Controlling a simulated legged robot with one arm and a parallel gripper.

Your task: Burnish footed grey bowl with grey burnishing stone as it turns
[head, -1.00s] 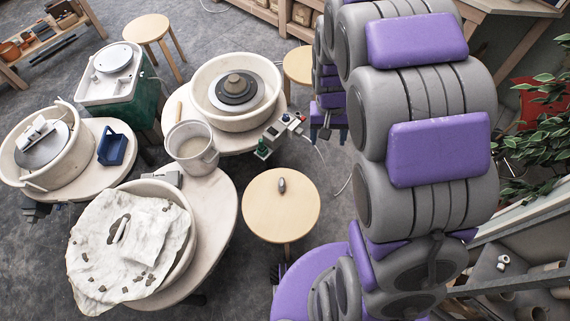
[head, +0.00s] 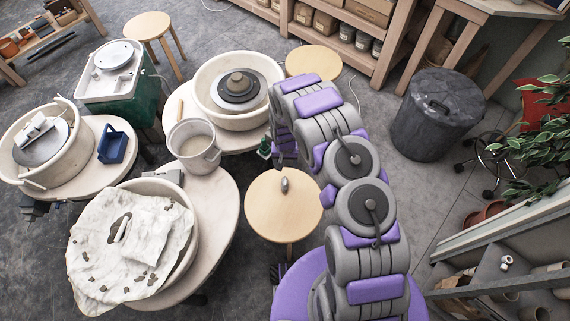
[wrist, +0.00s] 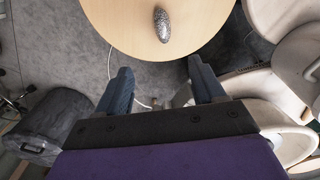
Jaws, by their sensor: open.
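The grey burnishing stone (head: 284,184) lies on the round wooden stool top (head: 268,214), left of my arm. The stone also shows, speckled grey and elongated, in the wrist view (wrist: 162,25). The footed grey bowl (head: 236,83) sits upside down, foot up, on the dark wheel head (head: 238,102) inside the cream basin at the back. My gripper (wrist: 160,82) is open and empty. In the wrist view its two blue-grey fingers stand apart, with the stone beyond the gap between them. In the head view my gripper is mostly hidden behind my arm.
A bucket of murky liquid (head: 194,145) stands between the bowl's wheel and a cloth-covered wheel (head: 130,245). Another wheel (head: 42,140) is at left, with a blue caddy (head: 112,147) beside it. A dark lidded bin (head: 437,115) stands at right. A second stool (head: 313,61) is behind my arm.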

